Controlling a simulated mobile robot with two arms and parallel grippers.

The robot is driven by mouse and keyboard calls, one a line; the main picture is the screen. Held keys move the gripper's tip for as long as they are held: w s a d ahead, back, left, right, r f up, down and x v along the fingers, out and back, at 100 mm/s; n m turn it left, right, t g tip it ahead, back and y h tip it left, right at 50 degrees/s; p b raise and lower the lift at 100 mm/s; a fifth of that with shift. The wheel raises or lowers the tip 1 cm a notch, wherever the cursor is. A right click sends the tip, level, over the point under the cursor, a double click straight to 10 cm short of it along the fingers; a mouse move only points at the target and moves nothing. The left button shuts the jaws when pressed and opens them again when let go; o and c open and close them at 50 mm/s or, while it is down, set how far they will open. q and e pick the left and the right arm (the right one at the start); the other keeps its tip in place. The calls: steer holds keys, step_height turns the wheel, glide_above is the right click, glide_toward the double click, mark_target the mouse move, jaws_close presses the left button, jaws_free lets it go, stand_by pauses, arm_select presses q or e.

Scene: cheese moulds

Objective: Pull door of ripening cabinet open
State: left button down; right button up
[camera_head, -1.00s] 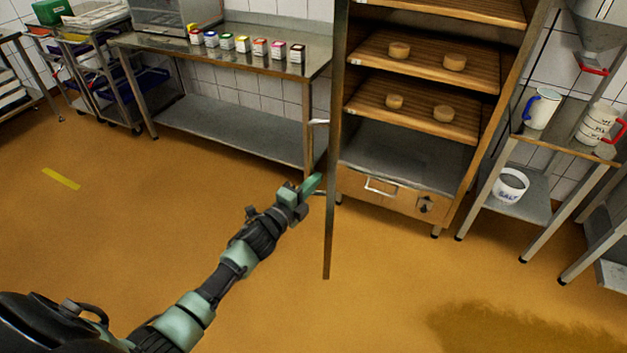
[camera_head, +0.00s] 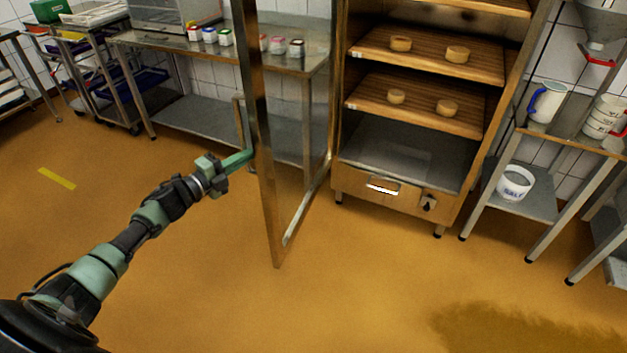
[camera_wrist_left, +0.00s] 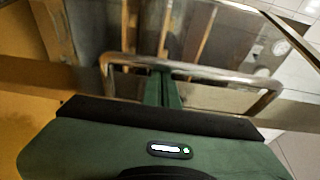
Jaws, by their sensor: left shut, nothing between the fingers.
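The ripening cabinet (camera_head: 405,150) stands at the centre right, its front open to the shelves. Its glass door (camera_head: 295,150) is swung well out to the left, hinged on the cabinet's left side. The door's metal bar handle (camera_head: 238,115) is on its outer face; it also spans the left wrist view (camera_wrist_left: 215,70). My left gripper (camera_head: 246,158) is at the door's outer side by the handle. Its green fingers (camera_wrist_left: 160,90) are shut with nothing between them and reach to the bar; exact contact is unclear. My right gripper is out of view.
Wooden shelves (camera_head: 425,107) inside hold small cheeses. A steel table (camera_head: 125,40) with small coloured boxes stands behind the door.

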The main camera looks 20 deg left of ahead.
arm_select(q)
steer(key=a+b, duration=0.4)
steer(key=a, duration=0.4)
steer(key=shift+a+r, duration=0.15)
steer(key=shift+a, duration=0.05)
